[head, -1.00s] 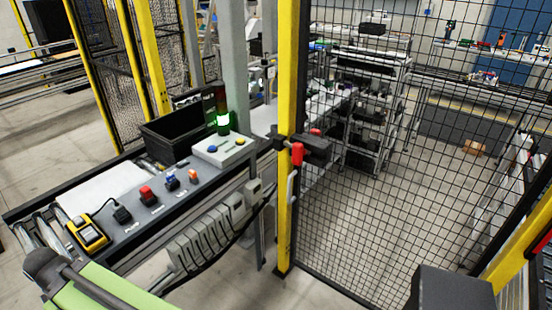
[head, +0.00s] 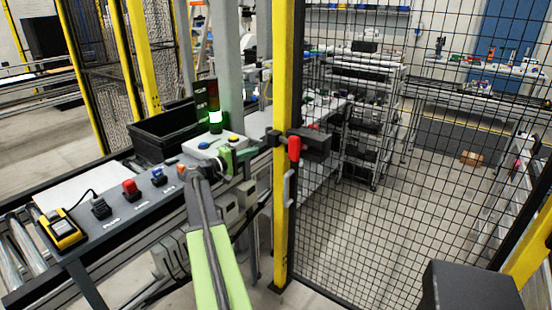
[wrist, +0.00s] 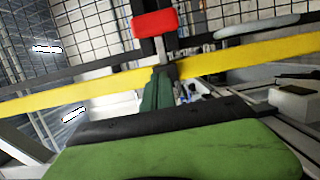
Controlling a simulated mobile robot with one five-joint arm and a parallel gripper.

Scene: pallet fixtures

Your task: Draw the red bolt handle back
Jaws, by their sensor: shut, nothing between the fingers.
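The red bolt handle (head: 294,147) hangs from a dark bolt (head: 316,141) mounted at the yellow post (head: 284,220) of the mesh gate. In the wrist view the red handle (wrist: 154,24) shows at the top, beyond the yellow post (wrist: 90,90). My gripper (head: 257,151) is left of the post, at about the handle's height, and apart from the red handle. In the wrist view my gripper (wrist: 164,80) is shut and empty, its fingers pointing at the post below the handle. Whether the fingertips touch the post or bolt, I cannot tell.
A grey pull handle (head: 289,188) is on the post below the bolt. Mesh fencing (head: 370,220) fills the right.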

